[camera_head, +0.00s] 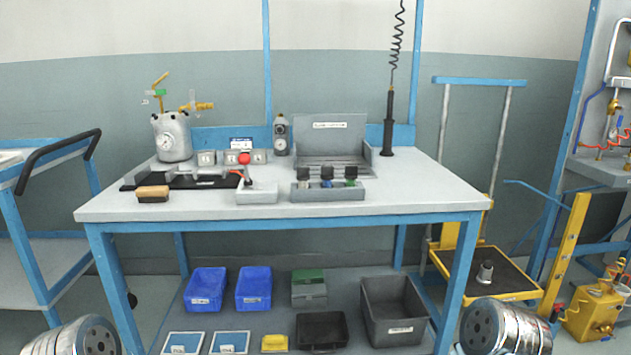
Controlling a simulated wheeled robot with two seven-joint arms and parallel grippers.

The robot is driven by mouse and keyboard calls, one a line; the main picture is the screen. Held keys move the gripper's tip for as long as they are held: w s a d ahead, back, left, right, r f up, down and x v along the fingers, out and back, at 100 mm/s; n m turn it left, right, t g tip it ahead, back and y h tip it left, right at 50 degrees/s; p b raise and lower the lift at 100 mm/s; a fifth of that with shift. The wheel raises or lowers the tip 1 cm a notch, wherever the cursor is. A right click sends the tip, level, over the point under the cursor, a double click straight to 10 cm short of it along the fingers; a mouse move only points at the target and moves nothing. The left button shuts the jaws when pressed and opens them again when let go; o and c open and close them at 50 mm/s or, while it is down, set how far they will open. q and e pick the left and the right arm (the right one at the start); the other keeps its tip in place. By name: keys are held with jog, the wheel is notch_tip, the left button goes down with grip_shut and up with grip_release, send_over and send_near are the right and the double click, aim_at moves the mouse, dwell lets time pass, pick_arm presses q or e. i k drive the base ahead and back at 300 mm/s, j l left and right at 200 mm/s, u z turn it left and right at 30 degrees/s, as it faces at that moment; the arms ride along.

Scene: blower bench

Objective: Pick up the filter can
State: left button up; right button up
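No object is clearly marked as the filter can. A grey metal can-shaped vessel (174,140) with a round gauge and brass fittings on top stands upright at the back left of the bench (400,205). Small dark-capped containers (327,177) sit in a grey holder at the front middle of the bench. I cannot tell which of these is the filter can. Neither gripper is in view; silver arm parts of mine show at both bottom corners.
An open grey case (333,141), a hanging black tool (388,125), a wood-backed brush (153,194) and a small grey box (257,194) are on the bench. Blue bins (205,289) and a grey crate (394,310) stand on the lower shelf. The bench's front right is clear.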

aim_at(484, 278)
jog(key=z, duration=1.25)
